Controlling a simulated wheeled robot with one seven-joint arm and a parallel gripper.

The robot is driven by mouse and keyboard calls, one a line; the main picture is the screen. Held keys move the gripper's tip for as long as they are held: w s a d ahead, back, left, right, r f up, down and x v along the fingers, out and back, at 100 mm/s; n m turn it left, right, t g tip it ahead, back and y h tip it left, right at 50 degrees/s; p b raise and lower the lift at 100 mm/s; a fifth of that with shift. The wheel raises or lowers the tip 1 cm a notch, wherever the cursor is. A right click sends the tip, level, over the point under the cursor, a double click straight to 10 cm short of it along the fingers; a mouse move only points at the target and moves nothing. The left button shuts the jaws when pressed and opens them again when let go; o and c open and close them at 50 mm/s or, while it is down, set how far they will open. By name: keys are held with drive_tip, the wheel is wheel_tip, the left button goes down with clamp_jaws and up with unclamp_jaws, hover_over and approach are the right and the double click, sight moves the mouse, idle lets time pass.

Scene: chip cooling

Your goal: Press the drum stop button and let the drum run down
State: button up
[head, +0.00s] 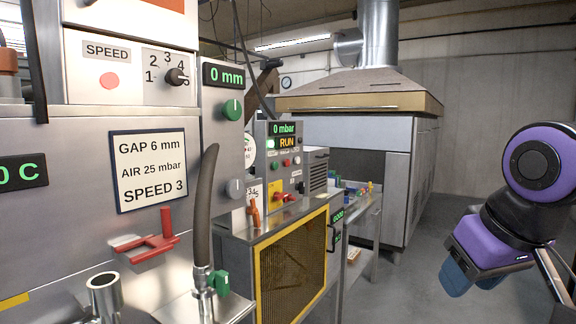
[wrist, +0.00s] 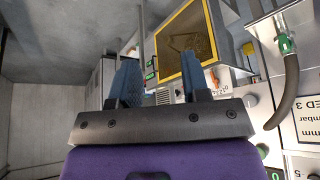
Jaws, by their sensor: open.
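The control panel (head: 284,150) stands mid-picture in the head view, with a "0 mbar" display (head: 283,129) and an orange "RUN" display (head: 287,143). Below them is a row of small round buttons, including a red one (head: 286,162); their labels are too small to read. The yellow-framed mesh guard (head: 292,270) is in front and below; it shows in the wrist view too (wrist: 186,45). I cannot make out a drum behind it. My gripper (wrist: 158,75) is open and empty, its blue fingers apart. In the head view it hangs at far right, well away from the panel.
At left are a machine with a sign (head: 148,170), a red handle (head: 150,242) and an upright grey hose (head: 205,205). A hooded metal cabinet (head: 355,130) stands behind, with a side table (head: 362,205) before it. The floor (head: 420,270) between the machines and my arm is clear.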

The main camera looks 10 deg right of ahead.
clamp_jaws()
idle(1.6)
